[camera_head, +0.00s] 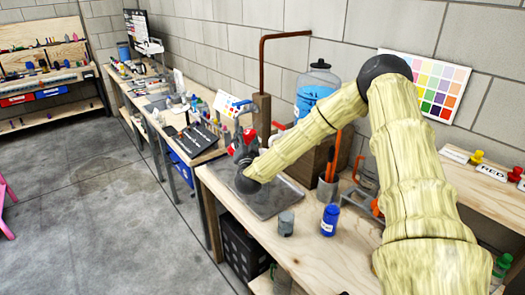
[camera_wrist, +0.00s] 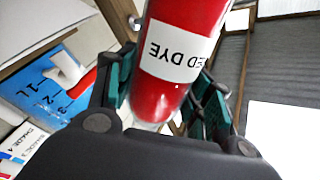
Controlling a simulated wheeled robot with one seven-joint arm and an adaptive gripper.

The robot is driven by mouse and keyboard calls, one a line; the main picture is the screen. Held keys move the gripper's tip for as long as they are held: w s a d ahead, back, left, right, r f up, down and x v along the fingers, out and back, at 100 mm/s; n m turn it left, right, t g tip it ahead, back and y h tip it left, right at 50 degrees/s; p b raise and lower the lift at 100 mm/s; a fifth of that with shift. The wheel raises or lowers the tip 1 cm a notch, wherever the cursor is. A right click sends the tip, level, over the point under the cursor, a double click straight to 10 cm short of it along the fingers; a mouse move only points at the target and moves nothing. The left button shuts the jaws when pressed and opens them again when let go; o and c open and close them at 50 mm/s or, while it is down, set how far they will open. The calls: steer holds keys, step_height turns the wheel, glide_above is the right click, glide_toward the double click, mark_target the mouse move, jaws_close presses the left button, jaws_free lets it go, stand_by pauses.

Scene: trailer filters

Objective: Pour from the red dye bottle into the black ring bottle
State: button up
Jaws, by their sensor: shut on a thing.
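The red dye bottle (camera_wrist: 178,95) is large in the wrist view, red with a white label whose lettering is upside down. My gripper (camera_wrist: 163,85) is shut on it, with dark green fingers on both sides. In the head view my gripper (camera_head: 242,165) is over the back left of the near bench, with red (camera_head: 251,136) showing beside it. I cannot make out a black ring on any bottle. A small grey jar (camera_head: 286,223) and a blue bottle (camera_head: 329,220) with a white label stand upright on the near bench.
A dark metal tray (camera_head: 273,202) lies on the bench below my gripper. A blue-and-grey jug (camera_head: 316,88), a copper pipe (camera_head: 263,70) and a cup of tools (camera_head: 328,188) stand behind. Bare wood (camera_head: 320,262) lies in front.

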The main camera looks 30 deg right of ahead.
steer(key=shift+f+m, duration=0.3)
steer(key=shift+f, duration=0.05)
steer(key=shift+w+r, duration=0.15)
steer(key=shift+r, duration=0.05)
steer(key=shift+a, duration=0.15)
steer(key=shift+d+f+m+b, duration=0.15)
steer(key=shift+d+m+b, duration=0.05)
steer(key=shift+m+b, duration=0.1)
steer(key=shift+a, duration=0.1)
steer(key=shift+w+a+r+m+h+b, duration=0.1)
steer(key=shift+a+r+m+h+b, duration=0.1)
steer(key=shift+m+b, duration=0.35)
steer(key=shift+w+a+r+m+h+b, duration=0.1)
steer(key=shift+r+m+h+b, duration=0.15)
steer(key=shift+m, duration=0.5)
stand_by(1.4)
steer(key=shift+w+a+f+m+h+b, duration=0.15)
steer(key=shift+f+m+h+b, duration=0.2)
steer(key=shift+f+m+b, duration=0.8)
stand_by(1.4)
